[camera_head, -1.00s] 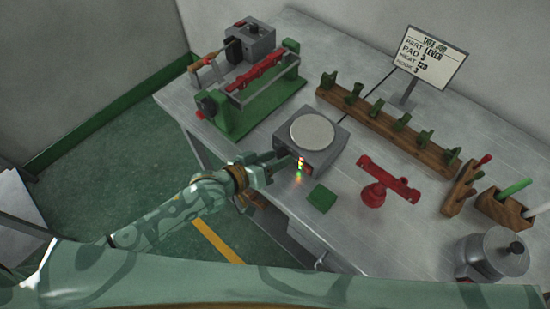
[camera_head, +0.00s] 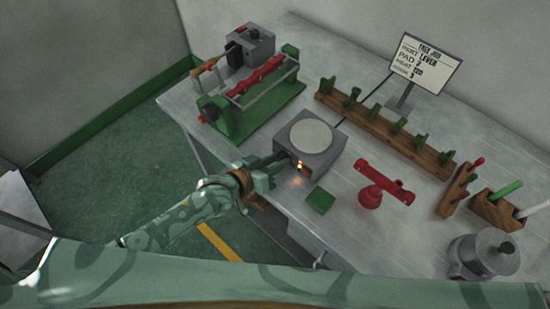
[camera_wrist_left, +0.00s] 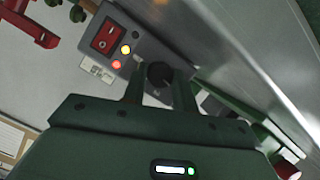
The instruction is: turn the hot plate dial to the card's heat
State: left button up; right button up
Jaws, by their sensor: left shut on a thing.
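The grey hot plate (camera_head: 325,153) with its round pale top stands near the front edge of the bench. My left gripper (camera_head: 285,159) reaches its front face. In the left wrist view, my left gripper (camera_wrist_left: 160,88) is shut on the black dial (camera_wrist_left: 159,74), one finger on each side. The dial's pointer and markings cannot be made out. Beside it are a lit yellow lamp (camera_wrist_left: 125,49), a lit red lamp (camera_wrist_left: 116,64) and a red switch (camera_wrist_left: 106,34). The card (camera_head: 427,64) stands at the back; its heat line is too small to read surely. My right gripper is not in view.
A green fixture with a red bar (camera_head: 235,118) stands left of the hot plate. A wooden rack with green pegs (camera_head: 380,130) runs behind. A green pad (camera_head: 320,201), a red stand (camera_head: 370,196) and a metal pot (camera_head: 485,257) are to the right.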

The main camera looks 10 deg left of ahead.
pick_arm(q)
jog(key=m+y+p, duration=0.1)
jog(key=m+p, duration=0.1)
jog(key=shift+s+d+r+t+p, duration=0.1)
jog(key=shift+t+p, duration=0.2)
jog(key=shift+p, duration=0.1)
jog(key=shift+m+t+y+p, duration=0.4)
jog(key=shift+m+y+p, duration=0.15)
jog(key=shift+m, duration=0.25)
jog(key=o, duration=1)
jog(key=p+v, duration=0.3)
jog(key=v, duration=1.3)
jog(key=shift+s, duration=0.15)
